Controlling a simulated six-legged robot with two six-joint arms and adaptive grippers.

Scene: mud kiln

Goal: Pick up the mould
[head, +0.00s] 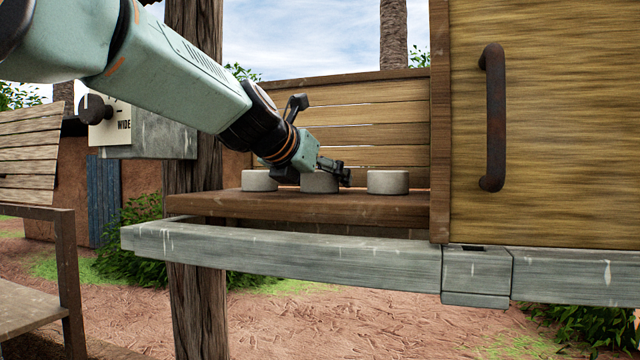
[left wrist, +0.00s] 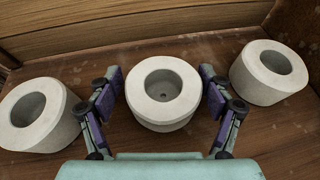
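Three pale grey round moulds with a round hollow in the top stand in a row on a brown wooden shelf (head: 300,208). The middle mould (head: 320,183) is between the fingers of my left gripper (head: 316,172). In the left wrist view, the middle mould (left wrist: 163,120) stands upright, with one finger of the left gripper (left wrist: 163,84) on each side. Narrow gaps seem to show between fingers and mould. The left mould (head: 259,181) and right mould (head: 388,182) stand clear on either side. My right gripper is not in view.
A plank back wall (head: 360,125) rises behind the shelf. A wooden door with a rusty handle (head: 494,118) closes off the right side. A grey wooden rail (head: 290,256) runs in front, below the shelf. A wooden post (head: 195,300) stands at left.

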